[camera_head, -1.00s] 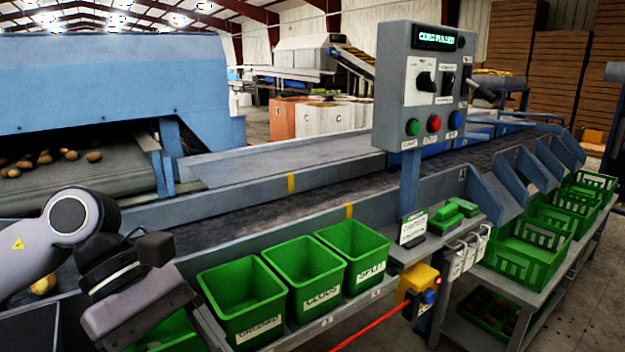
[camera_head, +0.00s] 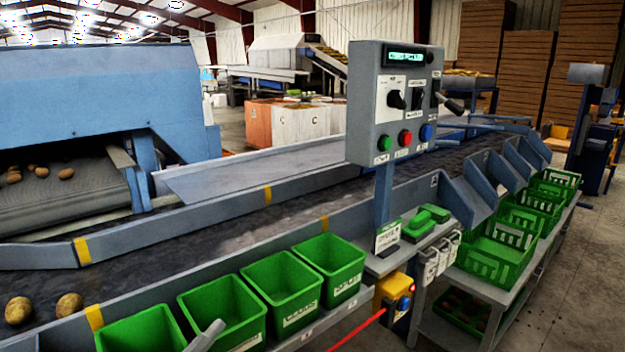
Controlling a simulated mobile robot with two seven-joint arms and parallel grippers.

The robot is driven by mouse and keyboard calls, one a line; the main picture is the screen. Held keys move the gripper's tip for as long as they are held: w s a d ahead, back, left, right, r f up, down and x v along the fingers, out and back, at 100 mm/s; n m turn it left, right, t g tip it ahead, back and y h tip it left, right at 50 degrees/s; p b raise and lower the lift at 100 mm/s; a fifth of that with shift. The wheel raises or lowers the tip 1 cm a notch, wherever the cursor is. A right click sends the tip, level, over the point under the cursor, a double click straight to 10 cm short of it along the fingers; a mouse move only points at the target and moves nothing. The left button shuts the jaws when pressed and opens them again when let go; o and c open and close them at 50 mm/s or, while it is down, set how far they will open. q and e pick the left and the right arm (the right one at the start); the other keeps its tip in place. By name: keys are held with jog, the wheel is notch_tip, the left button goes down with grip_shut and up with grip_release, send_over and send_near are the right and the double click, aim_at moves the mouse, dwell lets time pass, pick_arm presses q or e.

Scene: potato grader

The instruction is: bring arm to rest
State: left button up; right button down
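The grey control panel (camera_head: 396,105) stands on a post beside the conveyor, with a lit display, a dark knob and green, red and blue buttons. Two potatoes (camera_head: 69,304) lie on the dark conveyor belt (camera_head: 150,255) at the lower left.
Several green bins (camera_head: 224,308) line the near side of the conveyor. Green crates (camera_head: 497,250) stand on the rack at right. A blue machine (camera_head: 100,95) fills the back left. Floor at lower right is clear.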

pick_arm(q)
jog(key=s+a+f+n+g+y, duration=0.2)
jog(key=s+a+f+n+y, duration=0.1)
jog(key=f, duration=0.5)
jog(key=s+a+f+n+g+y+p, duration=0.1)
jog(key=s+a+f+n+g+y, duration=0.1)
jog(key=s+f+n+y, duration=0.2)
jog(key=s+a+f+n+g+y, duration=0.3)
jog(key=s+f+n, duration=0.4)
jog(key=f, duration=0.5)
jog(key=shift+s+a+f+n+y+p, duration=0.15)
jog(key=shift+a+n+y+p, duration=0.3)
jog(key=shift+n, duration=0.55)
jog(key=shift+d, duration=0.1)
